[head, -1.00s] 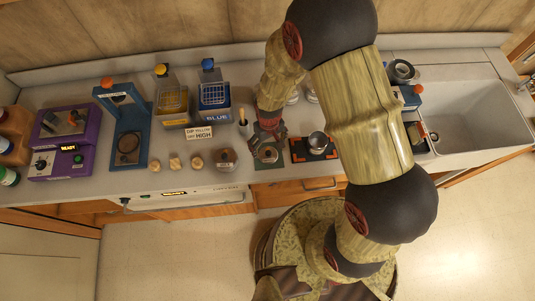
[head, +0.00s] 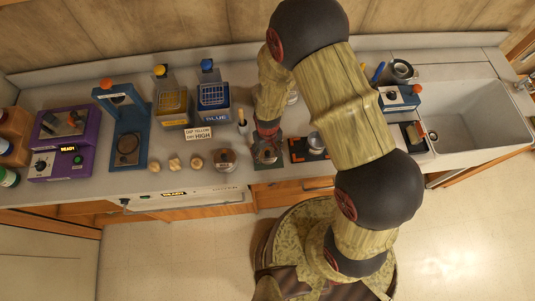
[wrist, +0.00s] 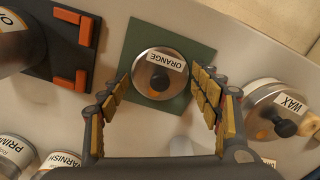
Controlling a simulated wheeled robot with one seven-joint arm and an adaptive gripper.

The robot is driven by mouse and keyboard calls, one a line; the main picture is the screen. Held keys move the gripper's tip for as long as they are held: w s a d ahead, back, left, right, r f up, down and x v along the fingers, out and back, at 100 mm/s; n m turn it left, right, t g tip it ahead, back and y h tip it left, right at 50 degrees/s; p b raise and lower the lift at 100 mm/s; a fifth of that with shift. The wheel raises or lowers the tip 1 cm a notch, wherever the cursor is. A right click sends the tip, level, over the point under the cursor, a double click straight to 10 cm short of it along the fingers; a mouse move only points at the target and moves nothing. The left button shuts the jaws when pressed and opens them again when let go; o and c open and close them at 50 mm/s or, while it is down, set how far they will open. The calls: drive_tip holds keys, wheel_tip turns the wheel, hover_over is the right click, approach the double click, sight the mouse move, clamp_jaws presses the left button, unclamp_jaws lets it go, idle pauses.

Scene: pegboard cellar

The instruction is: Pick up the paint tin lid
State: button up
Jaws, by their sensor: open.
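A round silver lid (wrist: 153,82) with a dark knob and a label reading ORANGE sits on a green square mat (wrist: 193,48) in the wrist view. Whether a tin is under it is hard to tell. My gripper (wrist: 163,98) is open, with its yellow-padded fingers apart to the left and right of the lid's near side. Nothing is between the pads. In the head view my gripper (head: 267,154) is over the green mat by the counter's front edge and hides most of the lid.
A WAX tin (wrist: 272,108) with a dark knob stands close to the right finger. A dark mat with orange marks (wrist: 82,50) and a tin (wrist: 12,45) are on the left. PRIMER (wrist: 15,155) and VARNISH (wrist: 62,160) tins stand near the bottom left. The sink (head: 470,110) is farther right.

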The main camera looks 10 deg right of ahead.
drive_tip(key=shift+s+f, duration=0.1)
drive_tip(key=shift+s, duration=0.05)
clamp_jaws()
idle(0.6)
